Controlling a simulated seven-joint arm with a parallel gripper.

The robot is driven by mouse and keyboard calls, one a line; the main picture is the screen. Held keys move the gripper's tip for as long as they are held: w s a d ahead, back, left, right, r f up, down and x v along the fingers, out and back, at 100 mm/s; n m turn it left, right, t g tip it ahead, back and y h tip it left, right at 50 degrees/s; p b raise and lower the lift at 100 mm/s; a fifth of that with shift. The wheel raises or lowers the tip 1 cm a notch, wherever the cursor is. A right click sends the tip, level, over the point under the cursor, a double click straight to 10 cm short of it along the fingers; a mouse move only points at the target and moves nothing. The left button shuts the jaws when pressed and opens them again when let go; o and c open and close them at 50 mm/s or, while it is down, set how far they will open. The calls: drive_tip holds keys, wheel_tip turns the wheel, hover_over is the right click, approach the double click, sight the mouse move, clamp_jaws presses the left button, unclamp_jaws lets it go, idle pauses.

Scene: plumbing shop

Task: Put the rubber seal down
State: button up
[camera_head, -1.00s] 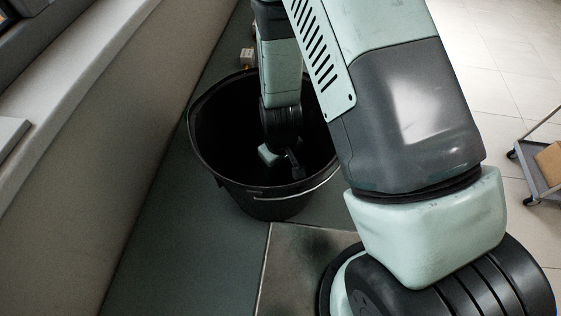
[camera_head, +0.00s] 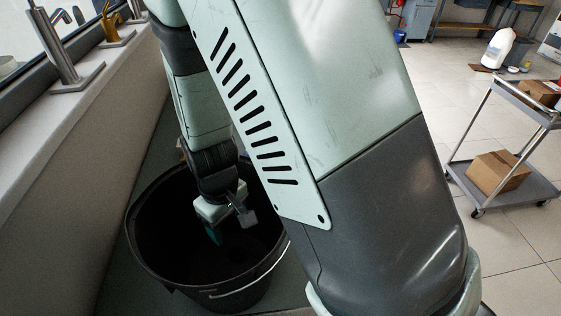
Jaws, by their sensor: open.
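My gripper (camera_head: 228,228) points down inside the mouth of a black bucket (camera_head: 225,297). It is open; a dark finger shows on its right side, and a small teal part shows low on its left side. I see nothing held in it. I cannot make out the rubber seal in this view. The bucket's deep inside is very dark, and my arm covers part of its far right side.
The bucket stands on a dark green surface beside a pale ledge (camera_head: 85,120) with metal taps (camera_head: 68,70). A grey cart (camera_head: 535,190) with cardboard boxes (camera_head: 497,173) stands on the tiled floor at right. My arm fills the middle.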

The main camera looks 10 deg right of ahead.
drive_tip(key=w+d+r+m+t+y, duration=0.15)
drive_tip(key=d+r, duration=0.25)
drive_tip(key=r, duration=0.5)
drive_tip(key=d+r+m+t+h, duration=0.1)
drive_tip(key=d+r+m, duration=0.15)
drive_tip(key=r, duration=0.65)
drive_tip(key=s+d+r+m+t, duration=0.3)
drive_tip(key=s+d+r+m, duration=0.1)
drive_tip(key=s+d+r, duration=0.6)
wheel_tip(320, 180, up, 3)
drive_tip(key=shift+s+d+r+m, duration=0.15)
drive_tip(key=shift+s+d+m, duration=0.15)
drive_tip(key=shift+s, duration=0.45)
drive_tip(key=shift+o, duration=0.3)
drive_tip(key=shift+o, duration=0.9)
drive_tip(key=shift+a, duration=0.1)
